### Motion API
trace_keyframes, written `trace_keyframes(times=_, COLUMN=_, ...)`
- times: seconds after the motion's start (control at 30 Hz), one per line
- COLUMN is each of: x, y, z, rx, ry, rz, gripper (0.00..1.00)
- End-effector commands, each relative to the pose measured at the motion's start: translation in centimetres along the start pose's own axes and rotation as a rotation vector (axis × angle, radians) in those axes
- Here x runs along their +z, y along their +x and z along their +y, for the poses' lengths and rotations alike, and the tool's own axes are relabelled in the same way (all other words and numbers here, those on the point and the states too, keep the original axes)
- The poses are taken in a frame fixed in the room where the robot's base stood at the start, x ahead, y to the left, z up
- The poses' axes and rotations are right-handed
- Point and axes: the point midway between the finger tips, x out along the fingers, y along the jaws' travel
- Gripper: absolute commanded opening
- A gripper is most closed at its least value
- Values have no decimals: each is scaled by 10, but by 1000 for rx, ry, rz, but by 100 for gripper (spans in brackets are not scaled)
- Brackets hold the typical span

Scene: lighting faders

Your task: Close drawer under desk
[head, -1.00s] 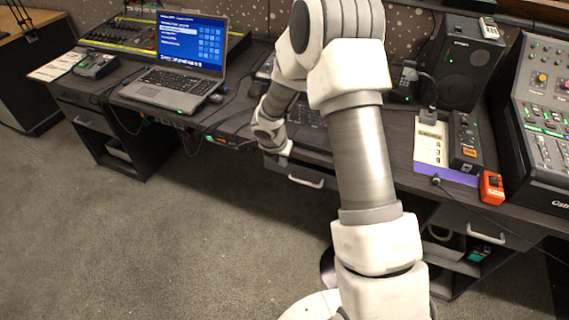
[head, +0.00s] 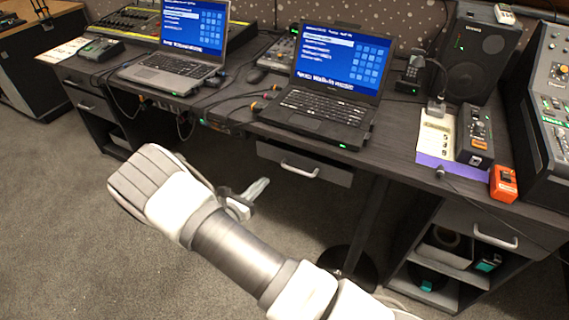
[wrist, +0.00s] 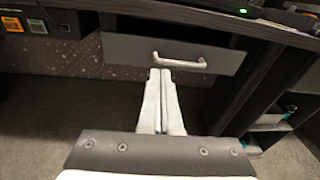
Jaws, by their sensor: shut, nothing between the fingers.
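The drawer (head: 330,174) hangs under the middle of the desk (head: 395,150), with a dark grey front and a curved silver handle (head: 300,170). In the wrist view, the drawer front (wrist: 125,47) fills the upper middle, with its handle (wrist: 185,63) near the centre. A dark gap shows above the front; I cannot tell how far out it stands. My gripper (head: 262,186) is low in front of the drawer, left of its handle in the head view. In the wrist view, my gripper's fingers (wrist: 160,72) are together and empty, their tips overlapping the handle's left end; contact is unclear.
Two laptops (head: 330,85) (head: 190,45), a speaker (head: 475,55) and a mixing console (head: 550,95) stand on the desk. Another handled drawer (head: 470,222) sits above open shelves at right. A desk leg is right of the middle drawer. Grey carpet (head: 60,210) is clear at left.

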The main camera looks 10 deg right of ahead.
Motion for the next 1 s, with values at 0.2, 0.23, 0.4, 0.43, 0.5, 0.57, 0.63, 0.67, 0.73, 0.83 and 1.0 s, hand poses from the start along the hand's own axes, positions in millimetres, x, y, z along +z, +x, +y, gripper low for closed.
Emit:
trace_keyframes(times=0.2, x=2, y=-14, z=19, rx=90, ry=57, rz=-101, gripper=0)
trace_keyframes(times=0.23, x=2, y=-13, z=20, rx=91, ry=59, rz=-103, gripper=0)
trace_keyframes(times=0.4, x=4, y=10, z=20, rx=87, ry=60, rz=-101, gripper=0)
trace_keyframes(times=0.43, x=4, y=16, z=21, rx=87, ry=60, rz=-101, gripper=0)
trace_keyframes(times=0.5, x=5, y=31, z=22, rx=86, ry=61, rz=-102, gripper=0)
trace_keyframes(times=0.57, x=6, y=44, z=23, rx=85, ry=61, rz=-100, gripper=0)
trace_keyframes(times=0.63, x=8, y=60, z=24, rx=85, ry=61, rz=-101, gripper=0)
trace_keyframes(times=0.67, x=8, y=66, z=25, rx=85, ry=61, rz=-101, gripper=0)
trace_keyframes(times=0.73, x=10, y=80, z=26, rx=85, ry=60, rz=-100, gripper=0)
trace_keyframes(times=0.83, x=11, y=97, z=28, rx=86, ry=60, rz=-99, gripper=0)
trace_keyframes(times=1.0, x=15, y=116, z=30, rx=88, ry=60, rz=-99, gripper=0)
